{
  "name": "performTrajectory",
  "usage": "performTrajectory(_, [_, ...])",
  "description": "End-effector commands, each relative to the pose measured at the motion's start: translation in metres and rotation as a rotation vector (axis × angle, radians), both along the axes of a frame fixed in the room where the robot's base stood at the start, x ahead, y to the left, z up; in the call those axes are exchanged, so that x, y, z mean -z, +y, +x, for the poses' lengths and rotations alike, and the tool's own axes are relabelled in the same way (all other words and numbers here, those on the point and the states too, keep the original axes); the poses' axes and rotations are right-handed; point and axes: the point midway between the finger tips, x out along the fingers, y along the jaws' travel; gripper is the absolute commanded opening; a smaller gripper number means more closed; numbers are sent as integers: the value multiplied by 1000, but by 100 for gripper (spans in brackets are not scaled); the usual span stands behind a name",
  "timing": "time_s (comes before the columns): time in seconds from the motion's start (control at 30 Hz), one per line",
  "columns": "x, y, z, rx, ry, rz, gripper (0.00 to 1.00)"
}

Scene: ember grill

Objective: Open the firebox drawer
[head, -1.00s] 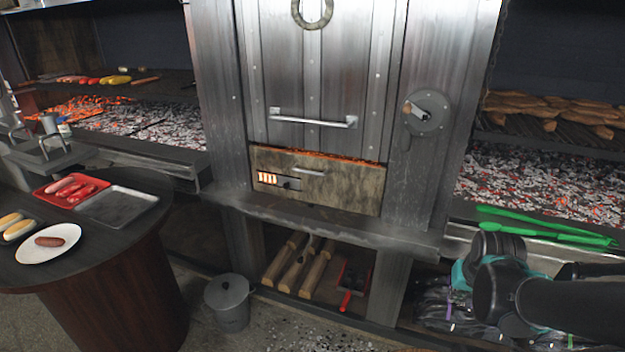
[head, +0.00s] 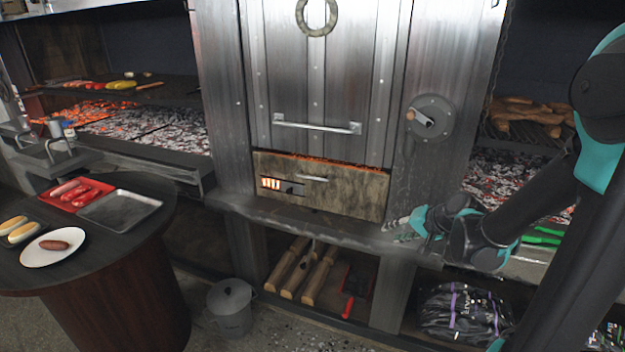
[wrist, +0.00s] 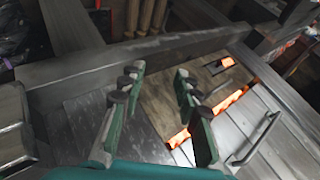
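The firebox drawer (head: 345,194) is a worn, brownish metal front low in the steel grill cabinet. It sits flush and looks shut, with glowing embers along its top edge. A small bar handle (head: 313,178) is at its upper middle, beside a slotted vent (head: 281,185) that glows on the left. My gripper (head: 403,229) is right of the drawer, near the ledge's right end, apart from the handle. In the wrist view my gripper (wrist: 158,82) has its two fingers spread with nothing between them.
A steel ledge (head: 300,217) runs below the drawer. The door above has a long bar handle (head: 316,127), and a crank wheel (head: 432,118) is at its right. Logs (head: 305,270) lie under the ledge, with a lidded bucket (head: 230,308) on the floor. A round table (head: 100,265) stands left.

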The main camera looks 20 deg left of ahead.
Motion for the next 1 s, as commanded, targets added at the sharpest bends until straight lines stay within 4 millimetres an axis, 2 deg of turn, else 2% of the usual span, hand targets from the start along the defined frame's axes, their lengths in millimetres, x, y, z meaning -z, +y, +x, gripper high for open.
performTrajectory(0.03, [-3, 16, 17, 3, 1, 63, 33])
performTrajectory(0.2, [-14, 66, 62, 24, 20, 284, 33])
performTrajectory(0.5, [-20, 140, 128, 70, 96, 663, 33])
performTrajectory(0.7, [-16, 166, 153, 94, 151, 838, 33])
performTrajectory(1.0, [-14, 182, 164, 103, 175, 898, 33])
